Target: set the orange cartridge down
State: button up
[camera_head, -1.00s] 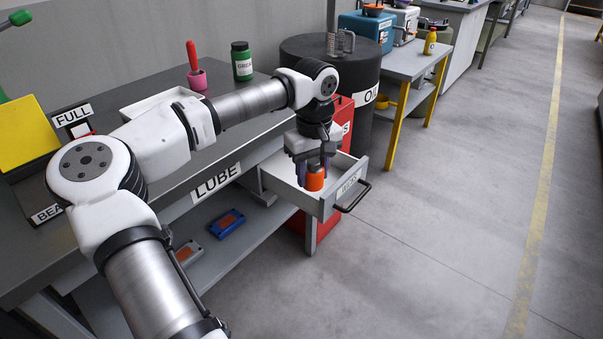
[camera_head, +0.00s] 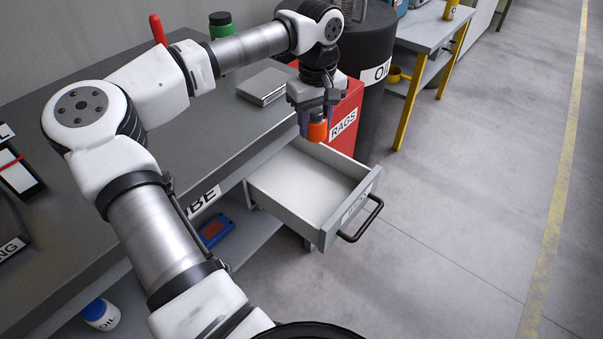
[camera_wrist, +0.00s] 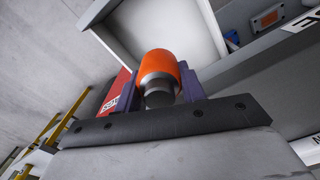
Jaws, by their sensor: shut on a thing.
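My gripper (camera_head: 318,124) is shut on the orange cartridge (camera_head: 317,131) and holds it in the air near the back corner of the open drawer. In the wrist view the orange cartridge (camera_wrist: 161,68) sits between the two purple-grey fingers, with a grey end towards the camera. The open drawer (camera_head: 322,228) has a pale, bare floor and a black handle. The cartridge looks apart from any surface below it.
The grey workbench (camera_head: 205,155) runs along the left, with a grey box (camera_head: 266,86) on top. A red RAGS bin (camera_head: 343,122) and a dark OIL drum (camera_head: 372,75) stand beyond the drawer. The floor at right is clear.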

notch_tip(320, 180, down, 19)
jog(key=shift+s+f+p, duration=0.1)
jog(key=shift+f+p, duration=0.05)
jog(key=shift+p, duration=0.75)
jog(key=shift+f, duration=0.2)
jog(key=o, duration=1)
jog(key=shift+r, duration=0.1)
notch_tip(320, 180, up, 12)
jog(key=b, duration=0.1)
jog(key=shift+r+b, duration=0.15)
jog(key=shift+b, duration=0.2)
